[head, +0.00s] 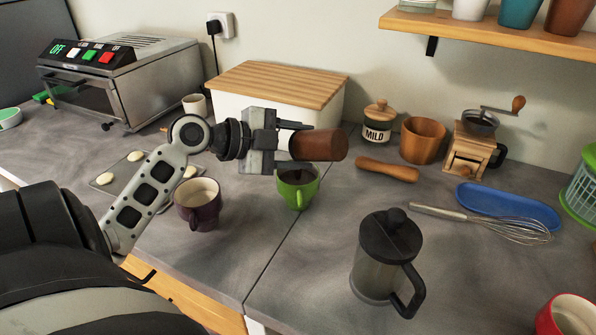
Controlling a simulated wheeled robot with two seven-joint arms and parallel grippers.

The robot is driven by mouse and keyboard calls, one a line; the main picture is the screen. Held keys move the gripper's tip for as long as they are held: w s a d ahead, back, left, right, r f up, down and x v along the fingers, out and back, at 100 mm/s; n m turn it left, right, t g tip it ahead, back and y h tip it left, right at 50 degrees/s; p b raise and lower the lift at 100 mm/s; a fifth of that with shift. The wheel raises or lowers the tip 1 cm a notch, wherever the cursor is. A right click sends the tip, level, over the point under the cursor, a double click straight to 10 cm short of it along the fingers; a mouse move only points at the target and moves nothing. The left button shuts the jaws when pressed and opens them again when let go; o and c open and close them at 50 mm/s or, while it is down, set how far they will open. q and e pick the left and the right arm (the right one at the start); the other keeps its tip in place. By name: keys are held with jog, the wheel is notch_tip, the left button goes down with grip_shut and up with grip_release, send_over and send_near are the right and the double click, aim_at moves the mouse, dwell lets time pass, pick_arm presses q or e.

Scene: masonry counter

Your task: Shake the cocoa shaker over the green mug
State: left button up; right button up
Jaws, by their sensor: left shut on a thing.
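My left gripper (273,141) is shut on the cocoa shaker (318,145), a brown cylinder with a pale section by the fingers. The shaker lies on its side in the air, its brown end to the right. It is above the green mug (298,193) in the picture and covers part of the mug's far rim. The green mug stands upright on the counter with dark contents showing inside. My right gripper is not in view.
A dark purple mug (198,205) stands left of the green mug. A French press (386,258) stands at front right. A bread box (276,89) is behind. A whisk (490,223), blue tray (508,206) and red mug (567,316) are at right.

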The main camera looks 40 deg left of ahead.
pick_arm(q)
jog(key=shift+a+n+h+b, duration=0.15)
jog(key=shift+n+h+b, duration=0.15)
jog(key=shift+b, duration=0.3)
dwell(1.1)
jog(key=shift+r, duration=0.1)
